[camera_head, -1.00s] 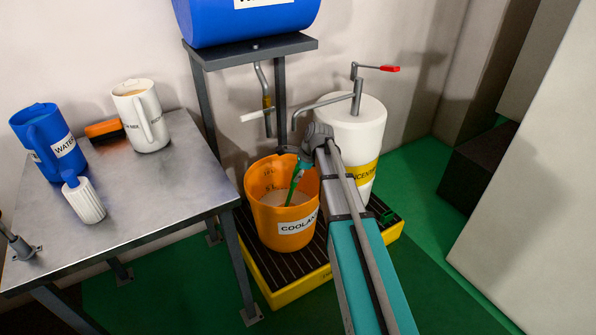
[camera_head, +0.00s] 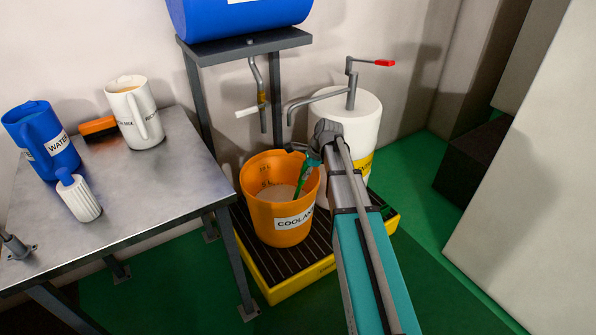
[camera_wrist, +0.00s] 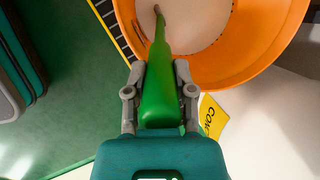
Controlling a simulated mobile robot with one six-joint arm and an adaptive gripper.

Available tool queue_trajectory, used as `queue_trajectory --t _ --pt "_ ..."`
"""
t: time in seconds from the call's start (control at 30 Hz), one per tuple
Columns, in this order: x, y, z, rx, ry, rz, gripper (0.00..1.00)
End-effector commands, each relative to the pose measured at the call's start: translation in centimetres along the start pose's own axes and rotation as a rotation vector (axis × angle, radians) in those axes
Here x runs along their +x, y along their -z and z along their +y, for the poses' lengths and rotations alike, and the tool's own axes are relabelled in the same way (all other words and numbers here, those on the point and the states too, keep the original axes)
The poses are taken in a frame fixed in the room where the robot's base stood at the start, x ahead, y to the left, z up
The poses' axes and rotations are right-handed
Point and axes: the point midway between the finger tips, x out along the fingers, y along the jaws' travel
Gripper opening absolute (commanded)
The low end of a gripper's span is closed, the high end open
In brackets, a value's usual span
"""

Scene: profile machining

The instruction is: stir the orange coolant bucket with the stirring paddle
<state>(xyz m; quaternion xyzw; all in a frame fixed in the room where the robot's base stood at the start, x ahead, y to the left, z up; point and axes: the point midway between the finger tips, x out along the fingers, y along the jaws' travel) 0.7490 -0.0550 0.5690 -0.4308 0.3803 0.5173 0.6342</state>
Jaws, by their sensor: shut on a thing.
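The orange coolant bucket (camera_head: 280,222) stands upright on the yellow-rimmed drip pallet, with pale liquid inside. The wrist view shows its orange wall (camera_wrist: 262,50) and the liquid (camera_wrist: 195,22). My gripper (camera_wrist: 160,92) is shut on the green handle of the stirring paddle (camera_wrist: 159,80). The paddle slants down into the bucket, and its thin lower end meets the liquid; the tip below is hidden. In the head view my gripper (camera_head: 314,160) is over the bucket's right rim, and the green paddle (camera_head: 303,178) shows inside the bucket.
The white concentrate drum (camera_head: 345,118) with a red-handled pump stands close behind my gripper. The blue water barrel (camera_head: 240,18) sits on a stand above the bucket. Green floor is clear at front.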

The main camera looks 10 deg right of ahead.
Motion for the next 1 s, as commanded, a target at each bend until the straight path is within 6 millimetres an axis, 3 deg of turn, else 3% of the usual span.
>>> queue_trajectory --t 0.2,0.6,1.0 --pt "-0.5 1.1 0.5 0.000 0.001 0.000 0.00" --pt "-0.5 1.1 0.4 -0.001 0.000 0.000 0.00" --pt "0.3 0.3 -2.2 -0.001 0.000 0.000 0.00"
